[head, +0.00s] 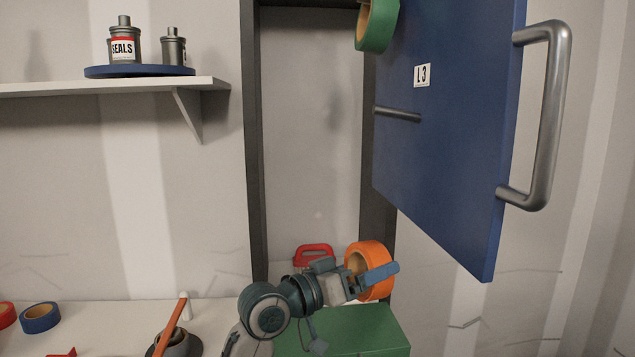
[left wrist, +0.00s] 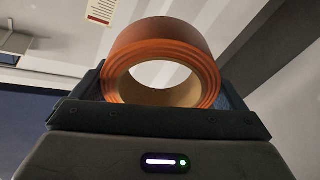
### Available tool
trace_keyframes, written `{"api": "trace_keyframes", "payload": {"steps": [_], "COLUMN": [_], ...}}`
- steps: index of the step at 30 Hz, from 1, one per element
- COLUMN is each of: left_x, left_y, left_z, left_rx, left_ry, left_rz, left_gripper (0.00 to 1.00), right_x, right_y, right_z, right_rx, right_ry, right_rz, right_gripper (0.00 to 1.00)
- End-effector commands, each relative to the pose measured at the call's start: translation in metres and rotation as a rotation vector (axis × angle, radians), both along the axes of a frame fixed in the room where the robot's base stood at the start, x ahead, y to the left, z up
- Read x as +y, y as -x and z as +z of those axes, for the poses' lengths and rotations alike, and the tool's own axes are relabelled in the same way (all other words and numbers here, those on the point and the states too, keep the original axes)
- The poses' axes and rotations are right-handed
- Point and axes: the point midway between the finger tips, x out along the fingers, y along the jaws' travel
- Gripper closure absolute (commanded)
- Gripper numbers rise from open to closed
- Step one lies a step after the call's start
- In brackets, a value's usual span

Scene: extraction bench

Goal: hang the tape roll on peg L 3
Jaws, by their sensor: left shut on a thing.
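The orange tape roll (head: 374,252) is held in my left gripper (head: 362,274), low in front of the wall cabinet. In the left wrist view the roll (left wrist: 150,40) sits upright between the two fingers, its hole facing the camera. Peg L 3 (head: 398,114) is a bare grey metal rod sticking out leftward from the blue door panel (head: 450,150). The label L 3 (head: 422,75) is above it. The gripper and roll are below the peg and apart from it. My right gripper is in neither view.
A green tape roll (head: 378,28) is at the door's upper left. The door has a metal handle (head: 551,110). A green box (head: 350,335) and a red-handled item (head: 313,252) are near my arm. A shelf (head: 120,87) holds canisters. A blue roll (head: 40,317) lies on the bench.

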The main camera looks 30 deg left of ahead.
Motion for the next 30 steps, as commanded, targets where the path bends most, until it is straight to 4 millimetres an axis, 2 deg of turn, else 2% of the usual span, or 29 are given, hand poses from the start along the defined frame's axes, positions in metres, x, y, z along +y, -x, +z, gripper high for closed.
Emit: {"api": "trace_keyframes", "payload": {"steps": [1,7,12,15,18,21,25,30], "left_x": [0.003,0.014,0.028,0.036,0.043,0.047,0.047,0.042], "left_y": [-0.002,0.009,0.037,0.058,0.075,0.087,0.092,0.088], "left_z": [0.025,0.114,0.188,0.222,0.246,0.260,0.266,0.266], "left_rx": [-0.018,-0.040,-0.059,-0.065,-0.071,-0.073,-0.071,-0.071], "left_ry": [-0.003,0.010,0.023,0.031,0.037,0.042,0.045,0.046], "left_rz": [-0.029,-0.154,-0.232,-0.262,-0.278,-0.289,-0.294,-0.296], "left_gripper": [0.31,0.31,0.31,0.31,0.31,0.31,0.31,0.31], "right_x": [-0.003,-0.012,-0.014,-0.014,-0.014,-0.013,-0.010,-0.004], "right_y": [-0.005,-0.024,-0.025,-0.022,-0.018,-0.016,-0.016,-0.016], "right_z": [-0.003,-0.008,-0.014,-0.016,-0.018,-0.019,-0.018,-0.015], "right_rx": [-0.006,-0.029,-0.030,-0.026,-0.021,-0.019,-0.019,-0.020], "right_ry": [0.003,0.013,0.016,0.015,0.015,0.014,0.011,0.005], "right_rz": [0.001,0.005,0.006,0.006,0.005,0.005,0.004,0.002], "right_gripper": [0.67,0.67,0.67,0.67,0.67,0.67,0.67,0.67]}}
